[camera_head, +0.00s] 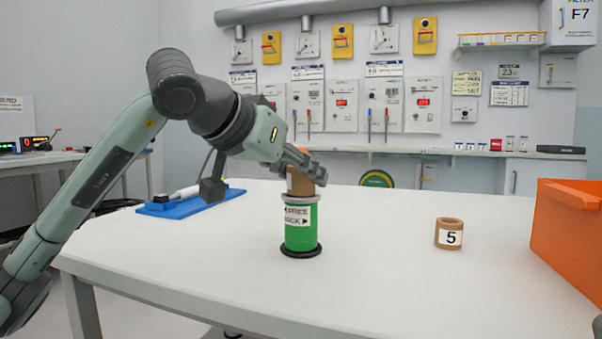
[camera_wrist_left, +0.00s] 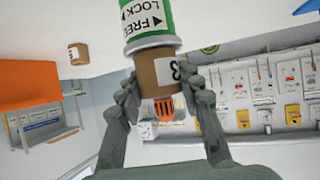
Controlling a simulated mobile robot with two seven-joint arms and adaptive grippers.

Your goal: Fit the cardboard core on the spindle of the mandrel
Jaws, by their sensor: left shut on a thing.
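The mandrel has a green body (camera_head: 300,238) with a FREE/LOCK label, a grey collar and a black base, and stands upright on the white table. A brown cardboard core (camera_head: 293,183) is directly above the collar. In the left wrist view the core (camera_wrist_left: 152,74) carries a partly hidden number label. The orange ribbed spindle (camera_wrist_left: 164,108) shows past the core's far end, so the core is around it. The core appears to meet the collar; a small gap cannot be ruled out. My left gripper (camera_head: 312,165) is shut on the core. My right gripper is out of view.
A second cardboard core labelled 5 (camera_head: 449,235) stands on the table (camera_head: 390,285) to the right. An orange bin (camera_head: 567,235) is at the right edge. A blue tray (camera_head: 186,206) with a white-handled item lies at the left. Table around the mandrel is clear.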

